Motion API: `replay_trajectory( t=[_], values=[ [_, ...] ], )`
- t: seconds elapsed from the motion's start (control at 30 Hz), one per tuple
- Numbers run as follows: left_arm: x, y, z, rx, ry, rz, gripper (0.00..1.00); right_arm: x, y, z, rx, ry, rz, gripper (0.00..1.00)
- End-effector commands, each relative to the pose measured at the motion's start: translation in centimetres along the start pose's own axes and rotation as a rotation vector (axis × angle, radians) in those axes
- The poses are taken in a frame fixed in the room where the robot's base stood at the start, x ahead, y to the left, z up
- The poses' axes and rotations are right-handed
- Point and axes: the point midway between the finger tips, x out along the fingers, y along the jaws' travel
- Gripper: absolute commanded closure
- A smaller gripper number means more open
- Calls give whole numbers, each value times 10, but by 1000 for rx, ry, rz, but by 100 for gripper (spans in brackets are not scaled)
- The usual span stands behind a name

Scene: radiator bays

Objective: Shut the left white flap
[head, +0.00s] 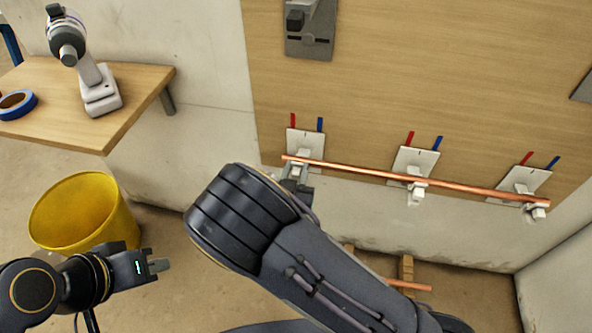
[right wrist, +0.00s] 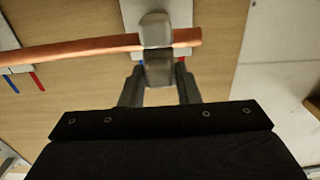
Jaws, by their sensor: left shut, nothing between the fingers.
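Three white plates are on the wooden board, each with a small clip at one copper pipe (head: 380,175). The left plate (head: 305,142) is the one by my right gripper (head: 296,180). My right forearm hides the area below. My left gripper (head: 158,266) is shut and empty, low at the left, away from the board.
The middle clip (head: 415,194) and right clip (head: 536,212) hang at the same pipe. A yellow bucket (head: 84,212) stands on the floor near my left gripper. A wooden shelf (head: 140,82) holds a white device (head: 100,95) and a blue tape roll (head: 30,103).

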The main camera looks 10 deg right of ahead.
Motion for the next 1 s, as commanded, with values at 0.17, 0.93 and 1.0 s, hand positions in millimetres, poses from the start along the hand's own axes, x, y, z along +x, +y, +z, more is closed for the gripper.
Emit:
replay_trajectory(
  t=[0.17,0.93,1.0],
  values=[
    [0,0,0,0,0,0,100,0,0,0,0,-2,0,94],
    [-76,35,-38,0,0,0,100,11,0,-21,3,-427,1,94],
    [-84,38,-42,0,0,0,100,12,0,-21,1,-471,1,94]
  ],
)
